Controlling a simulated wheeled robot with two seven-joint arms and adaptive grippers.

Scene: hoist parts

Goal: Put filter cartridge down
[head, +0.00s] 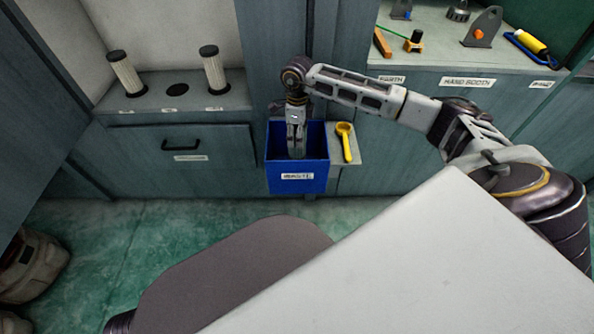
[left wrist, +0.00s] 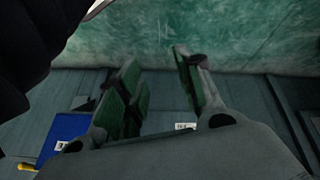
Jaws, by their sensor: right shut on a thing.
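My right gripper (head: 296,145) points straight down into a blue bin (head: 298,177) with a white label on its front. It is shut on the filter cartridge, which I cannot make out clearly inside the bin. Two other filter cartridges, pale with dark caps, stand on the grey ledge: one on the left (head: 126,75) and one on the right (head: 214,72). An empty dark round seat (head: 177,90) lies between them. My left gripper (left wrist: 157,62) shows in the left wrist view with its green-padded fingers apart and nothing between them. The blue bin also shows there (left wrist: 66,127).
A yellow tool (head: 345,142) lies on a small shelf right of the bin. A drawer with a black handle (head: 181,145) is below the ledge. A counter at right holds an orange-handled tool (head: 382,43), brackets and a yellow cylinder (head: 531,44). Green floor (head: 100,240) is in front.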

